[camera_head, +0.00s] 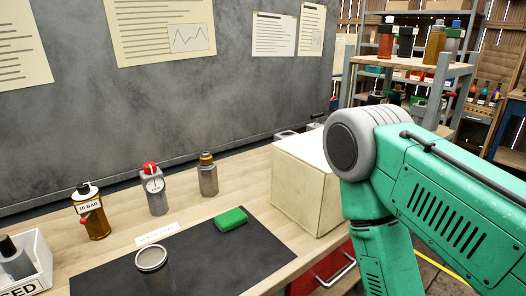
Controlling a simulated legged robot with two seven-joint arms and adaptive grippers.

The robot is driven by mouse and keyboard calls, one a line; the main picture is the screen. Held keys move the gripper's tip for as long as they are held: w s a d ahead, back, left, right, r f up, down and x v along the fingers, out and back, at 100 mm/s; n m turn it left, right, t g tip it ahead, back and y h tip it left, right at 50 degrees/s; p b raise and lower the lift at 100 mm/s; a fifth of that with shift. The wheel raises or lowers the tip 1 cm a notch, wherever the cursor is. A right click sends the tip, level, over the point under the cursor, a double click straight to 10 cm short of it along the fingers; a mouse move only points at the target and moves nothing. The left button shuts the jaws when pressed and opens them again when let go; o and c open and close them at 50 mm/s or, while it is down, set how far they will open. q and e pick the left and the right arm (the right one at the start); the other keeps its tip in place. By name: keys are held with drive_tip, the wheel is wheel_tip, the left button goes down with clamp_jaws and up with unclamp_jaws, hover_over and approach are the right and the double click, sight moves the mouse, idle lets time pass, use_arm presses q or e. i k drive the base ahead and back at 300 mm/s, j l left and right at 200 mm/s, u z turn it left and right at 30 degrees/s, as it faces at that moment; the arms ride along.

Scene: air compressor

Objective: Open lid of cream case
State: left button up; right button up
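The cream case (305,183) is a boxy, closed-looking block on the right part of the wooden bench. Its top appears flat and level, and I see no gap along its edges. My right arm, green with a grey joint, comes in from the right and hides part of the case's right side. The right gripper is below the picture's edge and out of view. My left gripper is not in view either.
A black mat (205,262) holds a green block (231,219) and an open-topped jar (153,270). A white bin (36,279) is at left; a red drawer (330,270) is below.

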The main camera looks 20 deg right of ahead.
sight(307, 147)
drive_tip(key=z, duration=1.25)
